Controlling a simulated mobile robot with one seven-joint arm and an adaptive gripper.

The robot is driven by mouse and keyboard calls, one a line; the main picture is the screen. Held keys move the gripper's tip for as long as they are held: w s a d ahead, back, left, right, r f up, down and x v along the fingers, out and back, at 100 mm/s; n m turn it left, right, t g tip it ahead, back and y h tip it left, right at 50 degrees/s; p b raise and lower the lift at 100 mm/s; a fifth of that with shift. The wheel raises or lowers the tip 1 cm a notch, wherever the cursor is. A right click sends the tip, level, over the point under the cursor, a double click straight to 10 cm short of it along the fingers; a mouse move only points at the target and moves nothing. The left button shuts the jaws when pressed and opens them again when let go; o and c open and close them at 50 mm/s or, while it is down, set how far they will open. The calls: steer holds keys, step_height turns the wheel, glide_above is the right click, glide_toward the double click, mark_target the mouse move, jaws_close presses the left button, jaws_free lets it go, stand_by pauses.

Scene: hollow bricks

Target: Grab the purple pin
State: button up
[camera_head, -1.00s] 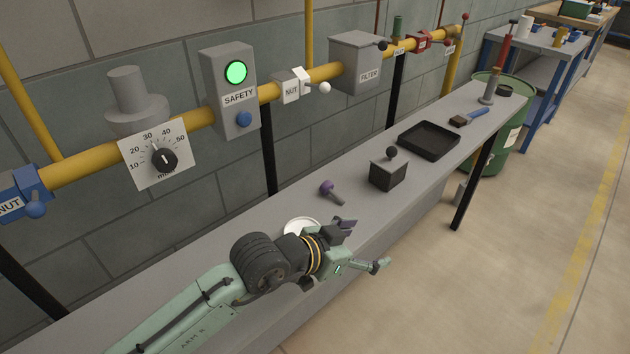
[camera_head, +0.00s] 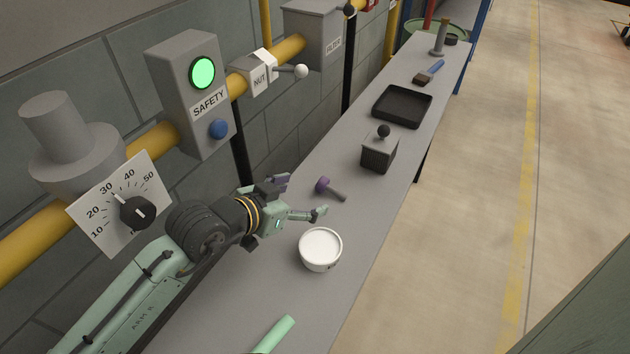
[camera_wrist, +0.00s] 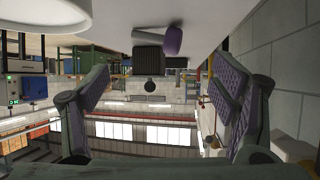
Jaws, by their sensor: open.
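The purple pin (camera_head: 323,184) lies on the grey bench, its purple head toward the wall and its grey shaft pointing right. In the wrist view, which looks upside down, the purple pin (camera_wrist: 173,40) shows at the top centre, between the fingers in the picture but beyond them. My gripper (camera_head: 302,197) is open and empty, a short way left of the pin in the head view, with its fingers pointing toward it. My gripper (camera_wrist: 160,82) also shows in the wrist view with its purple-padded fingers wide apart. Nothing hides the pin's head.
A white tub (camera_head: 320,249) stands on the bench near my gripper. A dark box with a ball knob (camera_head: 379,152) stands beyond the pin, then a black tray (camera_head: 402,106). The wall side holds a yellow pipe, the safety box (camera_head: 191,92) and a dial (camera_head: 122,204).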

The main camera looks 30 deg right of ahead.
mark_target(326, 197)
steer(key=x, duration=0.4)
steer(key=shift+s+d, duration=0.1)
steer(key=shift+s, duration=0.05)
steer(key=x, duration=0.3)
steer(key=p+x, duration=0.1)
steer(key=x, duration=0.1)
steer(key=shift+w+d+r, duration=0.1)
steer(key=shift+w+d, duration=0.2)
steer(key=shift+c, duration=0.5)
jaws_close()
